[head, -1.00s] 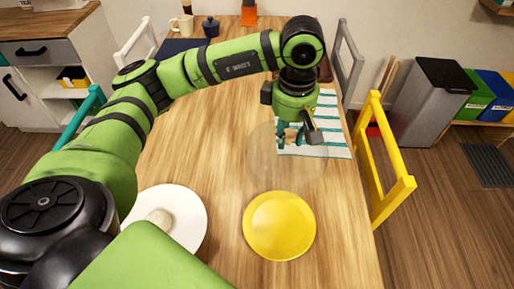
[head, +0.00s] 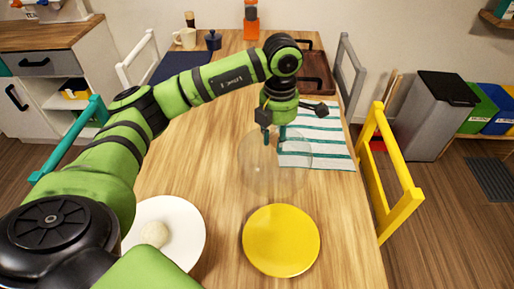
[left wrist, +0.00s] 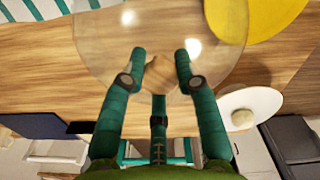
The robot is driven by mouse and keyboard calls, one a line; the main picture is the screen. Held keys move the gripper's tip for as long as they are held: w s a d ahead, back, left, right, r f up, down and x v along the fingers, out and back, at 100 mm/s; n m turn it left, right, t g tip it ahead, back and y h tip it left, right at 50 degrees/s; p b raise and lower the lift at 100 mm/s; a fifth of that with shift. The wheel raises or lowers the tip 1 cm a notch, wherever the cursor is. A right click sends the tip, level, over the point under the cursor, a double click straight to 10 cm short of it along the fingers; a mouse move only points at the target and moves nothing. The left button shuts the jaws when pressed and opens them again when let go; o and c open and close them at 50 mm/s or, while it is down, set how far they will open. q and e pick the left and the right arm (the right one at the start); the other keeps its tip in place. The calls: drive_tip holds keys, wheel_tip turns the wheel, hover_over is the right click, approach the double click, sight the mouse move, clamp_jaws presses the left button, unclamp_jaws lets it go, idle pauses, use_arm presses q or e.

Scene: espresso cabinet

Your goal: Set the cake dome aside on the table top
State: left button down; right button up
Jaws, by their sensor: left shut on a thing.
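The cake dome (head: 262,178) is a clear, see-through bowl shape over the bare wood of the table top (head: 215,150), behind the yellow plate. It also shows in the left wrist view (left wrist: 105,45), below the fingers. My left gripper (head: 279,138) is above the dome, pointing down. In the left wrist view its two green fingers (left wrist: 160,62) are shut on the dome's small brown knob (left wrist: 155,78). I cannot tell whether the dome's rim touches the table. My right gripper is not in view.
A yellow plate (head: 281,241) lies in front of the dome. A white plate (head: 186,220) with a pale round item (head: 154,234) is at left front. A striped cloth (head: 320,145) lies right of the gripper, a brown tray (head: 316,75) behind. A yellow chair (head: 393,195) stands at right.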

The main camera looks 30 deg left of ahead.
sight(257, 135)
use_arm(q)
drive_tip(key=a+f, duration=0.2)
drive_tip(key=a, duration=0.1)
drive_tip(key=a+f+p, duration=0.1)
drive_tip(key=a, duration=0.1)
drive_tip(key=shift+w+a, duration=0.1)
drive_tip(key=shift+w, duration=0.2)
drive_tip(key=shift+a+f, duration=0.4)
wheel_tip(257, 135, down, 3)
drive_tip(key=shift+f+p, duration=0.1)
drive_tip(key=shift+p, duration=0.55)
drive_tip(key=shift+f, duration=0.3)
drive_tip(key=shift+f, duration=0.2)
drive_tip(key=c, duration=0.9)
unclamp_jaws()
